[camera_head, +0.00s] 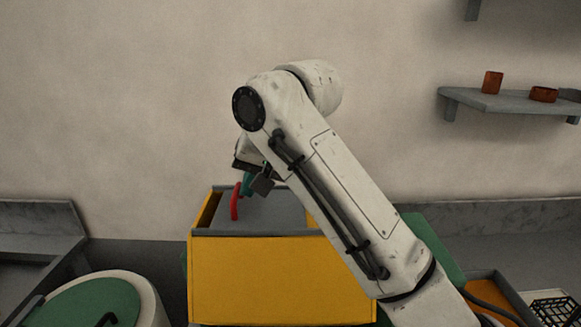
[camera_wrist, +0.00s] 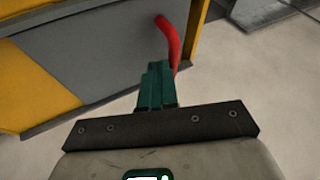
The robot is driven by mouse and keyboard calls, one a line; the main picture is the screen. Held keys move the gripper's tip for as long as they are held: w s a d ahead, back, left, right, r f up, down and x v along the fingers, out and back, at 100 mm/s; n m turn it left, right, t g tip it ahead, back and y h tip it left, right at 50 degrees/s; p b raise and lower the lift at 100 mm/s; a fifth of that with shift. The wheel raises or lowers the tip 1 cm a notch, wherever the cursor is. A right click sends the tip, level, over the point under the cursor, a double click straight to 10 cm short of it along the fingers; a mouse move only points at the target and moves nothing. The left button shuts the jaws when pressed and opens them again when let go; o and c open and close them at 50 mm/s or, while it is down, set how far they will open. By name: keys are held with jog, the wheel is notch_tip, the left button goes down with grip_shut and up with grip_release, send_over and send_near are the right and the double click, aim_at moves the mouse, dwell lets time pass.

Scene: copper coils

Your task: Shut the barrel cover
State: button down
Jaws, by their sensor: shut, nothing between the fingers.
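A yellow box (camera_head: 280,280) stands in front of me, with a grey panel (camera_head: 275,212) in its top and a curved red handle (camera_head: 235,203) at the panel's left. Grey panel (camera_wrist: 100,62) and red handle (camera_wrist: 169,38) also show in the wrist view. My gripper (camera_head: 246,186) is at the red handle, its green fingers (camera_wrist: 156,84) shut and empty. The fingertips are right beside the handle; whether they touch it I cannot tell. A round white container with a green top (camera_head: 95,303) is at lower left. Which of these is the barrel cover is unclear.
A grey counter (camera_head: 500,222) runs along the wall. A shelf (camera_head: 510,103) at upper right holds brown cups (camera_head: 492,82). My arm hides the box's right side.

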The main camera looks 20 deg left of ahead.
aim_at(234, 192)
jog(key=a, duration=0.1)
jog(key=s, duration=0.1)
jog(key=a, duration=0.1)
jog(key=shift+s+a+r+p, duration=0.2)
jog(key=shift+a+r+p, duration=0.05)
jog(key=shift+a+p, duration=0.1)
jog(key=shift+a+f, duration=0.15)
jog(key=shift+a, duration=0.25)
jog(key=shift+p, duration=0.3)
jog(key=shift+w+d+r+p, duration=0.1)
jog(key=shift+d+r+p, duration=0.1)
jog(key=shift+d+p, duration=0.1)
jog(key=d, duration=0.2)
jog(key=d+r+p, duration=0.1)
jog(key=d, duration=0.1)
jog(key=shift+w+r, duration=0.1)
jog(key=shift+w, duration=0.3)
jog(key=b+v, duration=0.2)
jog(key=v, duration=0.7)
